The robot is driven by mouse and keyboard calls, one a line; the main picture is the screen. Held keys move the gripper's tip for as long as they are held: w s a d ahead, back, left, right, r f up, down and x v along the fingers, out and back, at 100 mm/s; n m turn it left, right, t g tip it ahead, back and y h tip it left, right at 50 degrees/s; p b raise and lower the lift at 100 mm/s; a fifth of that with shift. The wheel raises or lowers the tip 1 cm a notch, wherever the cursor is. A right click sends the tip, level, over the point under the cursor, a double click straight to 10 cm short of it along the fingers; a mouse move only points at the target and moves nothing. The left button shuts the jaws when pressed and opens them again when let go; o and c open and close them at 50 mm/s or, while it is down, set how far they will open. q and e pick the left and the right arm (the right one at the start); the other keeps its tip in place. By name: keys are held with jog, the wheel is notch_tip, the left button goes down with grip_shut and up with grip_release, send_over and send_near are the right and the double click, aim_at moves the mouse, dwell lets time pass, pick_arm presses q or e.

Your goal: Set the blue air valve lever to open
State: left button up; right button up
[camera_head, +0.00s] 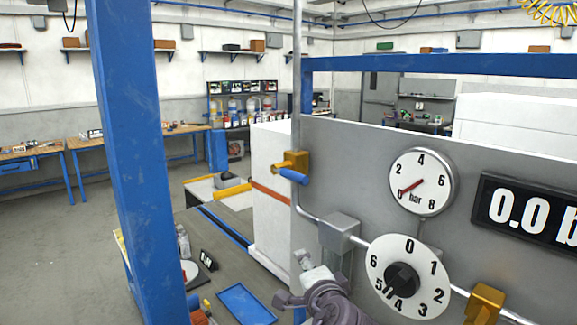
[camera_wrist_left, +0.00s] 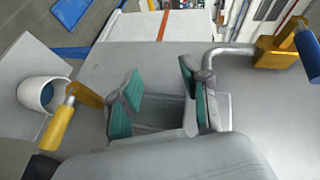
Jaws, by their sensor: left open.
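The blue lever (camera_head: 293,176) sits on a yellow valve body (camera_head: 297,160) at the left edge of the grey panel (camera_head: 345,160). It points sideways with a slight tilt, across the upright pipe. In the left wrist view the blue lever (camera_wrist_left: 308,52) and the yellow valve body (camera_wrist_left: 276,52) are at the upper right, partly cut off. My left gripper (camera_head: 300,282) is below the valve, apart from the lever. In the wrist view its two teal-padded fingers (camera_wrist_left: 162,98) stand apart with nothing held between them. My right gripper is not in view.
A round gauge (camera_head: 420,181) points at 0 bar. A numbered dial (camera_head: 407,277) with a black knob and a second yellow fitting (camera_head: 485,303) lie to the right. A display (camera_head: 530,213) reads 0.0. A blue post (camera_head: 137,160) stands left; a pipe (camera_head: 310,213) runs below the valve.

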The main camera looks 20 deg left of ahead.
aim_at(291, 172)
pick_arm(q)
notch_tip(291, 172, up, 16)
jog(key=s+d+t+y, duration=0.2)
jog(key=s+y, duration=0.1)
jog(key=shift+n, duration=0.4)
jog(key=p+x, duration=0.2)
jog(key=x, duration=0.2)
jog(key=p+x, duration=0.2)
jog(key=x, duration=0.2)
jog(key=r+p+x, duration=0.1)
jog(key=p+x, duration=0.1)
jog(key=x, duration=0.2)
jog(key=shift+w+a+p, duration=0.2)
jog(key=shift+w+p, duration=0.1)
jog(key=shift+w+a, duration=0.3)
jog(key=shift+w, duration=0.2)
jog(key=shift+f, duration=0.1)
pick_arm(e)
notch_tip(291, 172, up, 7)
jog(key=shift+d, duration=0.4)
pick_arm(q)
grip_shut()
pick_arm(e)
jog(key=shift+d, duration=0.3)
